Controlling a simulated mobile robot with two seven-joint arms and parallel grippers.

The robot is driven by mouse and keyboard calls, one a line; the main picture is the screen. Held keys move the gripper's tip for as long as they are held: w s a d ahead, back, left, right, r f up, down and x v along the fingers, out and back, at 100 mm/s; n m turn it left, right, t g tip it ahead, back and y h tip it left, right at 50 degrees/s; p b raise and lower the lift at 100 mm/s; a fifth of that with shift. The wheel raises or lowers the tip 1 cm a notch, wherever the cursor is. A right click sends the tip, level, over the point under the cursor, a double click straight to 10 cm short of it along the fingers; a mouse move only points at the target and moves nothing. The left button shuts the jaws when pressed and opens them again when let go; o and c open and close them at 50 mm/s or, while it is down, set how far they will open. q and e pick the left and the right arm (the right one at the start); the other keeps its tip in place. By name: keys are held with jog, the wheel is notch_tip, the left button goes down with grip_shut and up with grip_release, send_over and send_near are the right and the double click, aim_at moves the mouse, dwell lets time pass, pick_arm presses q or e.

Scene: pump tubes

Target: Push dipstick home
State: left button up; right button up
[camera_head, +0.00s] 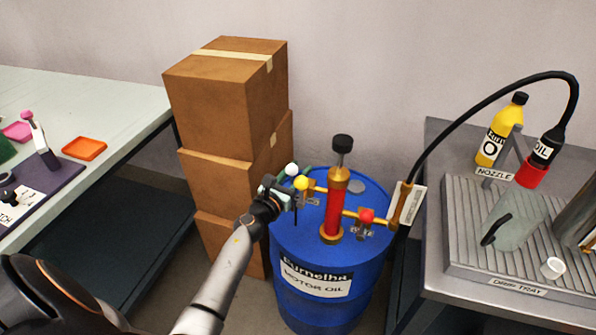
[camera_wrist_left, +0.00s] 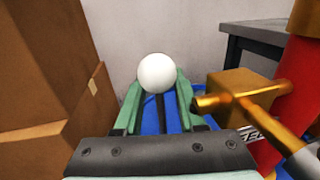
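The dipstick's white ball knob (camera_head: 292,169) stands above the left side of a blue oil drum (camera_head: 322,299). A thin dark rod runs down from it towards the drum top; where it enters is hidden. My left gripper (camera_head: 284,187) is at the knob, reaching in from the lower left. In the left wrist view the knob (camera_wrist_left: 157,73) sits centred between the tips of the green fingers (camera_wrist_left: 158,92), about filling the gap. I cannot tell whether the fingers press on it. My right gripper is not in view.
A red and brass pump (camera_head: 335,208) stands on the drum close right of the gripper, with yellow (camera_head: 301,183) and red (camera_head: 367,215) knobs on its side pipes. Stacked cardboard boxes (camera_head: 222,105) rise close on the left. A black hose (camera_head: 470,105) arches to the grey drip-tray bench (camera_head: 455,250).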

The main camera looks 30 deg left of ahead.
pick_arm(q)
grip_shut()
dwell(0.4)
dwell(1.1)
